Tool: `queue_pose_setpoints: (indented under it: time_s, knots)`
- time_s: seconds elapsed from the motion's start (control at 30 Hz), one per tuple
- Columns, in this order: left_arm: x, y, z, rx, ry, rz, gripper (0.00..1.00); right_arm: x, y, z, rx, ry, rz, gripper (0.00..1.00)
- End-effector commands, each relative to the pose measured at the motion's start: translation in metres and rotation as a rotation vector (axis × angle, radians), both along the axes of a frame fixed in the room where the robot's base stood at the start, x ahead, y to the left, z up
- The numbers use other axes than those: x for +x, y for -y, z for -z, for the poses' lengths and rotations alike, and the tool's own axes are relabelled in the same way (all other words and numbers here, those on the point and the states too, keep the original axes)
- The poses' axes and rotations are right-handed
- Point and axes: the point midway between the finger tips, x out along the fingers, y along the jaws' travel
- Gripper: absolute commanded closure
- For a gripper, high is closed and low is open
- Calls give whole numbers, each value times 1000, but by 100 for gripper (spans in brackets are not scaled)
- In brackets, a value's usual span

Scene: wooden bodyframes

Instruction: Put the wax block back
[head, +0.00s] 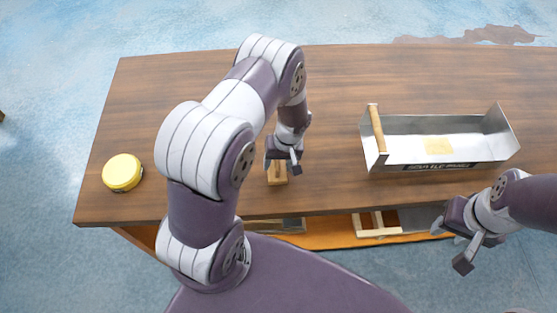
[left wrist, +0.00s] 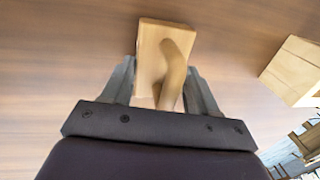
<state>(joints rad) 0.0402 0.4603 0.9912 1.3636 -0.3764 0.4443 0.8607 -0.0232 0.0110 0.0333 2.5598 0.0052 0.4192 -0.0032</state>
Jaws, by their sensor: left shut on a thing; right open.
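My left gripper (head: 282,161) points down over the table, left of the tray, shut on a light-brown block with a curved grip (head: 277,175). In the left wrist view this block (left wrist: 150,50) sits between the two fingers (left wrist: 162,88), with the rounded grip running toward the palm. It is on or just above the table; I cannot tell which. Whether it is wax or wood is unclear. A flat pale-yellow piece (head: 438,145) shows inside the metal tray (head: 400,160). My right gripper (head: 453,246) is open and empty off the table's front edge, at the lower right.
A round yellow tin (head: 122,172) stands near the left end of the wooden table (head: 190,80). The tray has a wooden bar on its left end and dark lettering in front. Pale wooden frames (head: 376,228) lie below the front edge. The table's back middle is clear.

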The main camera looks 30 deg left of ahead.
Motion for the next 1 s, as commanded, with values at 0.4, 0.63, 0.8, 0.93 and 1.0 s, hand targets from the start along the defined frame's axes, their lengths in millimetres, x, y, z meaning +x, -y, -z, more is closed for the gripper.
queue_pose_setpoints:
  time_s: [0.4,0.63,0.8,0.93,1.0]
  knots:
    - [0,0,3,1,-1,1,15,0,0,3,0,0,0,58]
    - [0,0,1,1,-1,1,15,0,0,2,0,0,0,58]
    - [3,4,-20,1,3,2,15,0,0,4,0,0,0,58]
    - [7,9,-55,0,4,2,15,0,0,8,0,0,0,58]
    - [8,12,-74,0,4,2,15,0,0,11,0,0,0,58]
